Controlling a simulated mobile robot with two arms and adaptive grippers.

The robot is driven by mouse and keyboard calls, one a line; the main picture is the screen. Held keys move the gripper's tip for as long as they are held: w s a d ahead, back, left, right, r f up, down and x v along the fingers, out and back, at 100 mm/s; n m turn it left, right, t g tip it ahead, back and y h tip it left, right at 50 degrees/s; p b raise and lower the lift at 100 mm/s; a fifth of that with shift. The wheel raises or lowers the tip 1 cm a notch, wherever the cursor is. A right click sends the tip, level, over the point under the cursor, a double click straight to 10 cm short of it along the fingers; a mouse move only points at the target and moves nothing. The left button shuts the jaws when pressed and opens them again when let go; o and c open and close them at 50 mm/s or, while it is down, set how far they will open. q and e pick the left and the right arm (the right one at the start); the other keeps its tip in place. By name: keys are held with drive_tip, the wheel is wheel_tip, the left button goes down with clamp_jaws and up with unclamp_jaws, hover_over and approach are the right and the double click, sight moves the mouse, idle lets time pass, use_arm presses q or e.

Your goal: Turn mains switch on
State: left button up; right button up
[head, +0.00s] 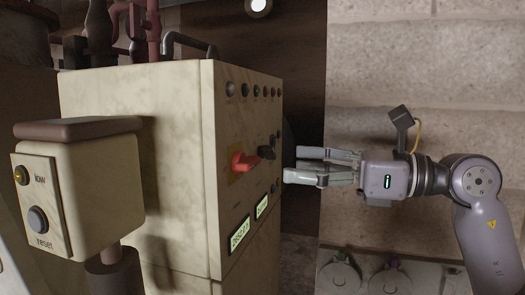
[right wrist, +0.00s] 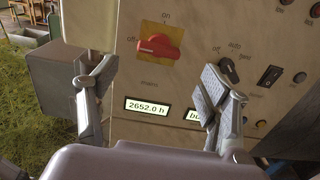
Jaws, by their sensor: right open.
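The mains switch is a red rotary handle (right wrist: 160,47) on a yellow plate (right wrist: 158,33) on the panel face. "On" is printed above it, "off" to its left and "mains" below. The handle lies nearly level, in line with the "off" mark. In the head view the red handle (head: 244,161) shows on the cabinet's right face. My right gripper (head: 294,163) is open and empty, pointing at the panel. In the right wrist view its fingers (right wrist: 153,76) are wide apart, below and to both sides of the handle, not touching it. My left gripper is not in view.
A black selector knob (right wrist: 227,54) marked "auto" sits right of the switch, near my right finger. Below are displays, one reading "2652.0 h" (right wrist: 147,106). A black rocker (right wrist: 269,75) is farther right. A cream box with a reset button (head: 38,219) stands in front of the cabinet.

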sight(256, 163)
drive_tip(key=p+x, duration=0.1)
drive_tip(key=x, duration=0.5)
drive_tip(key=shift+r+p, duration=0.1)
drive_tip(key=shift+p, duration=0.3)
drive_tip(key=shift+w+a, duration=0.1)
drive_tip(key=shift+a, duration=0.25)
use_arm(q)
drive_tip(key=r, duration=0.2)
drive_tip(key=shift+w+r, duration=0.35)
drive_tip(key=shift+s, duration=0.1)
use_arm(e)
drive_tip(key=shift+c, duration=0.6)
drive_tip(key=c, duration=1)
